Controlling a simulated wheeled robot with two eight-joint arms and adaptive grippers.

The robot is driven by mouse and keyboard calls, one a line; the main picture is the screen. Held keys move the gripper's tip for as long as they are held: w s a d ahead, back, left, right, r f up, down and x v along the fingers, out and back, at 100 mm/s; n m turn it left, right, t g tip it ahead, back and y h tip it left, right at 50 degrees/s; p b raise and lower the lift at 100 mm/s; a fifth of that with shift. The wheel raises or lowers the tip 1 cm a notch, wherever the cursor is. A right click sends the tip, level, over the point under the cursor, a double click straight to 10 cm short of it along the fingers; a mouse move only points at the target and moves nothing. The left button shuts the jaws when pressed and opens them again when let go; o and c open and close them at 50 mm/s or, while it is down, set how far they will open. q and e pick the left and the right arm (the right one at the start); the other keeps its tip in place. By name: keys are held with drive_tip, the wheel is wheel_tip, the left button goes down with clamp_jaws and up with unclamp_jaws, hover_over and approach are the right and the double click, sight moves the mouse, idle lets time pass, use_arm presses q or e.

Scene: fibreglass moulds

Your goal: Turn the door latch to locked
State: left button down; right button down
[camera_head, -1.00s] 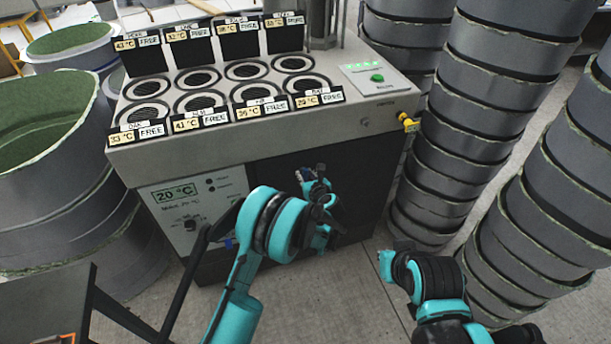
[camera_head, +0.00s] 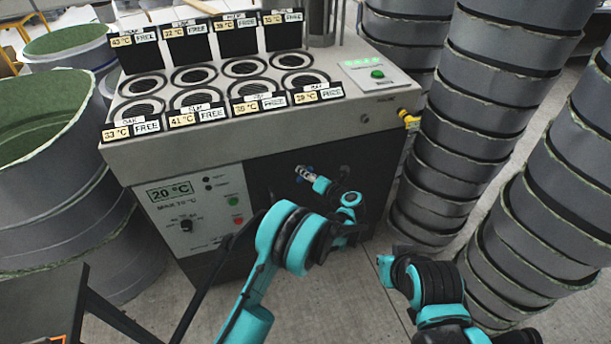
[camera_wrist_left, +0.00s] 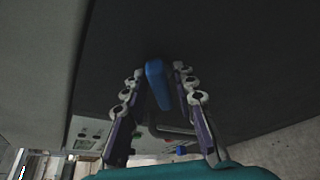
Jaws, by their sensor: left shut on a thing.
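The machine's dark door (camera_head: 268,176) fills the front right of its cabinet. The latch is a blue lever, seen in the left wrist view (camera_wrist_left: 156,82) between my fingertips. My left gripper (camera_head: 303,172) is at the door's upper part; the wrist view also shows its two fingers (camera_wrist_left: 158,76) closed around the lever. The lever's base and any lock marking are hidden or too dark to make out. My right arm shows at the lower right, but I cannot make out its gripper.
A control panel (camera_head: 188,210) reading 20 °C sits left of the door. The machine top (camera_head: 240,125) carries several round wells with FREE labels. Stacks of grey moulds (camera_head: 470,110) stand close on the right, and large green-lined tubs (camera_head: 45,215) on the left.

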use_arm(q)
drive_tip(key=m+y, duration=0.2)
drive_tip(key=m, duration=0.1)
drive_tip(key=shift+d+f+m+t, duration=0.15)
drive_tip(key=shift+m+t, duration=0.15)
drive_tip(key=m+t+y, duration=0.1)
drive_tip(key=m, duration=0.2)
drive_tip(key=shift+f, duration=0.1)
drive_tip(key=shift+m, duration=0.5)
drive_tip(key=c, duration=1.5)
unclamp_jaws()
drive_tip(key=v, duration=1.2)
drive_tip(key=shift+w+d+f, duration=0.1)
drive_tip(key=shift+f, duration=0.05)
